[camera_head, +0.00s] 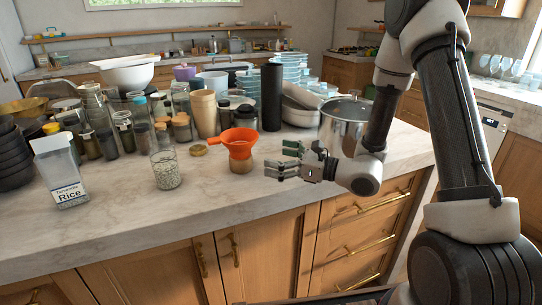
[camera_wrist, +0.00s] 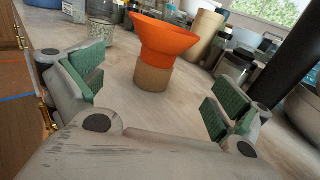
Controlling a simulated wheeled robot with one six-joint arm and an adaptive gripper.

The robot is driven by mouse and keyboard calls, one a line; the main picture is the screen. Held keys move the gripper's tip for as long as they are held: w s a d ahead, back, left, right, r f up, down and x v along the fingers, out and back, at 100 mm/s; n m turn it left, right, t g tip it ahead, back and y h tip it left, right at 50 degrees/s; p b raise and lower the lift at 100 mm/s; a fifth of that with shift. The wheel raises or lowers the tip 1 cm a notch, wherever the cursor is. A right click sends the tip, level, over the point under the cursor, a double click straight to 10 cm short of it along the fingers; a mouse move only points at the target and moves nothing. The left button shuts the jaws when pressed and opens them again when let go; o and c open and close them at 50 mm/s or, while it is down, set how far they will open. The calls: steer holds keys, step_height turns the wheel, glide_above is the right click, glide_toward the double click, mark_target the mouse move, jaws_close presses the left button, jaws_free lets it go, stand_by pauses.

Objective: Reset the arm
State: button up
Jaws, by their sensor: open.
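My gripper (camera_head: 285,160) is above the front edge of the marble island, at the right end of its clear front strip. In the wrist view, its green-padded fingers (camera_wrist: 155,95) are spread wide and hold nothing. An orange funnel (camera_head: 240,142) sits on a small tan jar (camera_head: 241,166) just left of my gripper. In the wrist view the funnel (camera_wrist: 166,40) and its jar (camera_wrist: 153,77) stand upright ahead, between the fingers and apart from them.
A glass jar with pale contents (camera_head: 166,170), a round lid (camera_head: 198,150) and a rice container (camera_head: 60,172) stand to the left. A steel pot (camera_head: 343,123) is close behind my gripper. Jars and bowls crowd the back. The marble counter (camera_head: 120,225) is clear at the front.

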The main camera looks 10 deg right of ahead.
steer(key=shift+s+a+r+n+g, duration=0.1)
steer(key=shift+s+r+n+g, duration=0.15)
steer(key=shift+r+n+g, duration=0.05)
steer(key=s+r+n+g, duration=0.5)
steer(key=s+n+g, duration=0.15)
steer(key=s, duration=0.35)
steer(key=s+d+n+g+h, duration=0.4)
steer(key=s+d+n, duration=0.2)
steer(key=s+n, duration=0.4)
steer(key=s+d+r+n+t+h, duration=0.2)
steer(key=d+h, duration=0.3)
steer(key=d, duration=0.5)
steer(key=s+d+r+n+t+h, duration=0.2)
steer(key=d+r+n+t+h, duration=0.2)
steer(key=d, duration=0.7)
steer(key=shift+r+n+h, duration=0.65)
steer(key=shift+r+h, duration=0.05)
steer(key=shift+h, duration=0.4)
